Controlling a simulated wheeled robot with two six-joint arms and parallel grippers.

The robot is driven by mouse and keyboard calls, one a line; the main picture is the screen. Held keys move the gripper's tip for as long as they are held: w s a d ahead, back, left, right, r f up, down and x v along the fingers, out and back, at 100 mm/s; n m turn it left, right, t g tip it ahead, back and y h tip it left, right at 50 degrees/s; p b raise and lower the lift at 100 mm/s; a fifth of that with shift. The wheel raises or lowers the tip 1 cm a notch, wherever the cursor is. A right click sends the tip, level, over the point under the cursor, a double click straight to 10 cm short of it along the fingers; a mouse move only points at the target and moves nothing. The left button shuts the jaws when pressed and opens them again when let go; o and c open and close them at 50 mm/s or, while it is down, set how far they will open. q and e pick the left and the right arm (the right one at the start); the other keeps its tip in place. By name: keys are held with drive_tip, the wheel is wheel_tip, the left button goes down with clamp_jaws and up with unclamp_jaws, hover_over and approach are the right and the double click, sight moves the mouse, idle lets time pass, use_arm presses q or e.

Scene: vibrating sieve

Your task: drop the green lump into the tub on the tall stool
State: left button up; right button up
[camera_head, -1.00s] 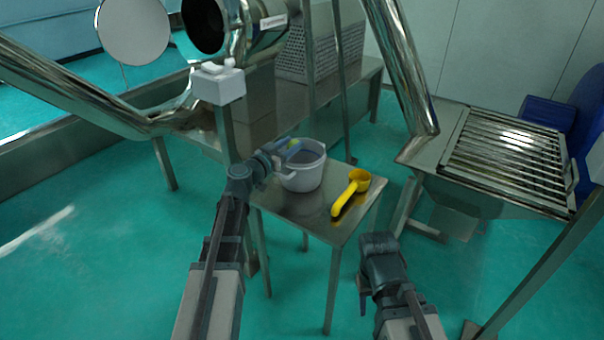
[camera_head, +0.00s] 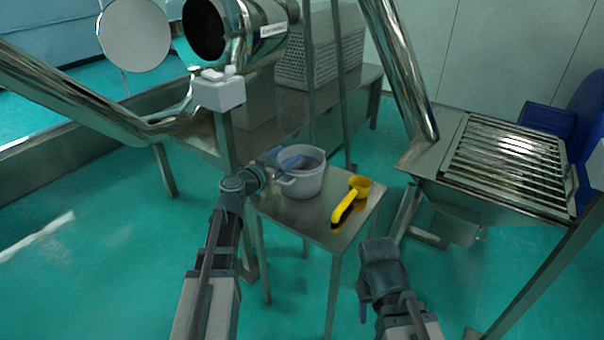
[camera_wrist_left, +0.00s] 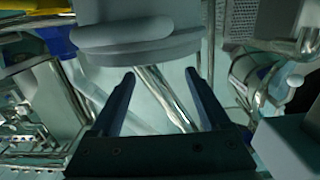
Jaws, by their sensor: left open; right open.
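The grey tub (camera_head: 306,185) stands upright on the tall metal stool (camera_head: 316,218). My left gripper (camera_head: 287,160) reaches in from the left at the tub's left rim. In the left wrist view its two fingers (camera_wrist_left: 160,74) are spread with nothing between them, and the pale tub (camera_wrist_left: 140,47) fills the top middle. I cannot see the green lump in either current view; the inside of the tub is mostly hidden by its wall and my gripper. My right gripper (camera_head: 365,302) is low, in front of the stool and apart from it; its fingers are hard to make out.
A yellow scoop (camera_head: 350,199) lies on the stool to the right of the tub. A white box on a post (camera_head: 219,92) stands close behind my left wrist. A steel sieve with slats (camera_head: 506,160) is at the right. The green floor in front is clear.

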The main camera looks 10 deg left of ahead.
use_arm(q)
drive_tip(key=v, duration=1.1)
drive_tip(key=shift+s, duration=0.2)
